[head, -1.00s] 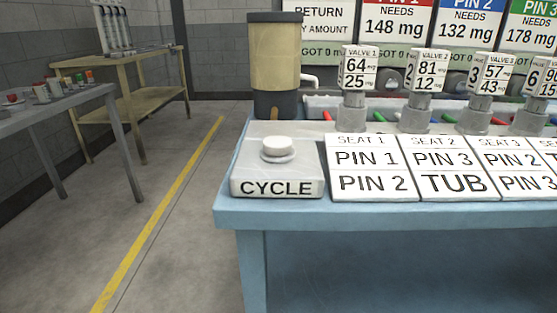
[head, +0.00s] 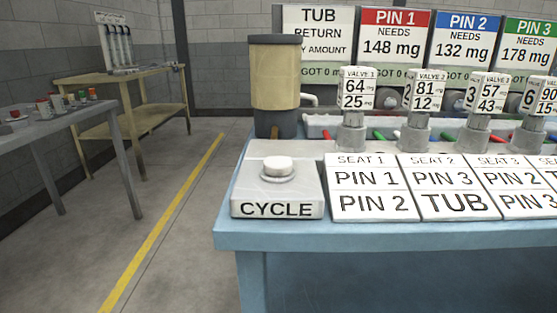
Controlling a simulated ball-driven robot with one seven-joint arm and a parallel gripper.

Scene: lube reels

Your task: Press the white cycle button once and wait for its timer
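The white cycle button (head: 278,166) is a round knob on top of a pale box labelled CYCLE (head: 276,208). The box sits at the front left corner of the blue bench (head: 390,236). The button stands up from its collar, and nothing touches it. No separate timer display can be made out. My gripper is not in the head view.
Seat cards (head: 366,188) lie right of the box. Behind them stand several labelled valves (head: 353,108). A tan cylinder (head: 275,80) stands behind the box. Wall signs (head: 396,35) hang behind. A grey table (head: 60,120) is at left; the floor (head: 190,230) between is clear.

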